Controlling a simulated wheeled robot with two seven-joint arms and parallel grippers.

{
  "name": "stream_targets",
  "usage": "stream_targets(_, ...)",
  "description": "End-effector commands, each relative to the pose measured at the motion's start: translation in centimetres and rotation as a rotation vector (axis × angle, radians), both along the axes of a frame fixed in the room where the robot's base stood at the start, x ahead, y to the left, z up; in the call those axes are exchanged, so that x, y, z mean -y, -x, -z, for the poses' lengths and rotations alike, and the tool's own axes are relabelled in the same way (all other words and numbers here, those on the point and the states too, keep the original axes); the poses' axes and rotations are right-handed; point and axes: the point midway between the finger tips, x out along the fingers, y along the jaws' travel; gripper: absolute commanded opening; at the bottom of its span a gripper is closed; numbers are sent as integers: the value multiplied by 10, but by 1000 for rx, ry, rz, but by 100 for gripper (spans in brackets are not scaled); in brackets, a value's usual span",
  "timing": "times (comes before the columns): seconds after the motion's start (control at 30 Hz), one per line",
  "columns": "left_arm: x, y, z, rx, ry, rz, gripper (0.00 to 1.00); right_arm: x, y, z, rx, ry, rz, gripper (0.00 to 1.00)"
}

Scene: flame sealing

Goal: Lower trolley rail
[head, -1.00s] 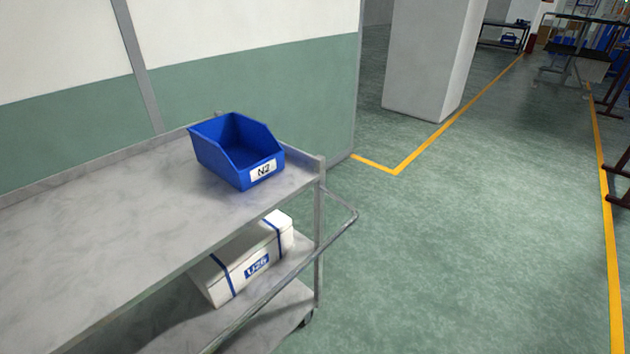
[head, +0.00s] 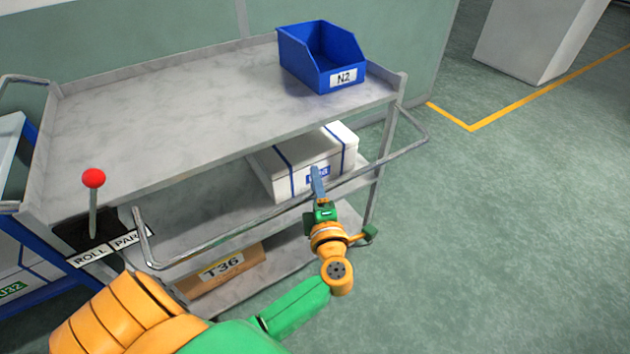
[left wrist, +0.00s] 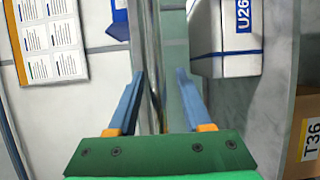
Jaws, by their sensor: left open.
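The trolley rail (head: 250,221) is a thin grey metal bar along the near side of the grey trolley (head: 180,125). It stands out from the trolley below the top shelf. My left gripper (head: 316,175) is at the rail, right of its middle, in front of the white box. In the left wrist view the rail (left wrist: 154,50) runs lengthwise between the two blue fingers of my left gripper (left wrist: 160,75). The fingers are open, with a gap on each side of the bar. My right gripper is not in view.
A blue bin N2 (head: 318,58) stands on the top shelf. A white box U26 (head: 285,165) and a cardboard box T36 (head: 225,272) are on lower shelves. A red-knobbed lever (head: 93,180) stands by ROLL and PARK labels at left.

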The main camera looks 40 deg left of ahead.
Motion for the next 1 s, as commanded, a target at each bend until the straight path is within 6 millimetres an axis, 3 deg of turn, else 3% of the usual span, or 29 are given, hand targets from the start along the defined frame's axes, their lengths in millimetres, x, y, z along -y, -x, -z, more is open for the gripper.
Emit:
stream_targets(0.3,-6,-5,1,0,0,-1,47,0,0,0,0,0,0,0)
stream_targets(0.47,-5,-5,1,0,0,-1,4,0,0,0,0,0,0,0)
stream_targets(0.5,-5,-5,1,0,0,-1,0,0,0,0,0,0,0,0)
stream_targets(1.0,-5,-5,1,-1,0,0,0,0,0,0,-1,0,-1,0)
